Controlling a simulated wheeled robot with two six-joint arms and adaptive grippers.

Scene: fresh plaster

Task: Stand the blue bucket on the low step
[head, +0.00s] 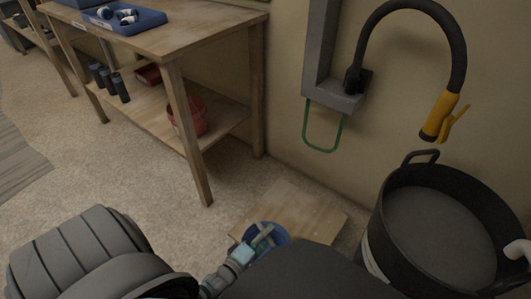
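The blue bucket (278,232) shows low in the middle of the head view, partly hidden by my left gripper and a dark part of my own body. The low step (302,211) is a pale wooden platform on the floor against the wall. The bucket overlaps the step's near part in the picture; I cannot tell whether it rests on it or hangs above it. My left gripper (262,235) is at the bucket, its fingers over the bucket's opening. The fingers are too small and overlapped to show whether they are closed on it.
A large black tub (373,218) of grey material stands right of the step. A black hose with a yellow nozzle (440,115) hangs above it. A wooden workbench (184,130) stands at left, with a red bucket (192,118) on its lower shelf. The floor left of the step is clear.

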